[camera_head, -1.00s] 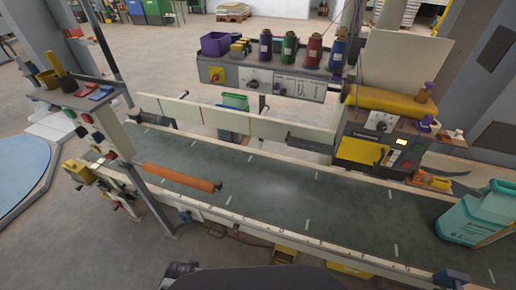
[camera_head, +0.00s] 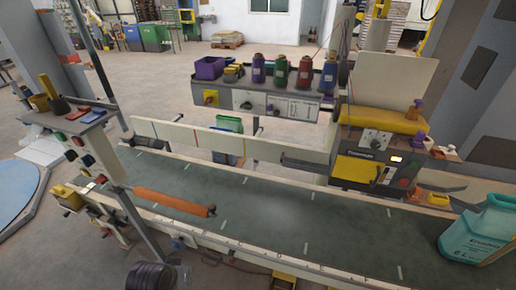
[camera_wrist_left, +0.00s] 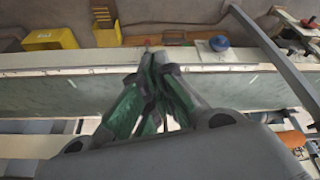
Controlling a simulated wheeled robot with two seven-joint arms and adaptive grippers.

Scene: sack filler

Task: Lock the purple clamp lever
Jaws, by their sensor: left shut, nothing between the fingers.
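Two purple parts show at the right-hand machine in the head view. One is an upright purple piece (camera_head: 416,109) on the yellow-topped housing, and the other is a smaller purple piece (camera_head: 418,139) at the control box's edge. I cannot tell which is the clamp lever, or whether it is locked. My left gripper (camera_wrist_left: 155,58) shows in the left wrist view, its green-padded fingers together and empty, over the conveyor's edge. No purple lever is visible near its fingers. My right gripper is in neither view.
A post stands at left. A shelf (camera_head: 270,103) holds a purple bin (camera_head: 209,68) and several spools. A blue knob (camera_wrist_left: 220,43) is near my left fingers.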

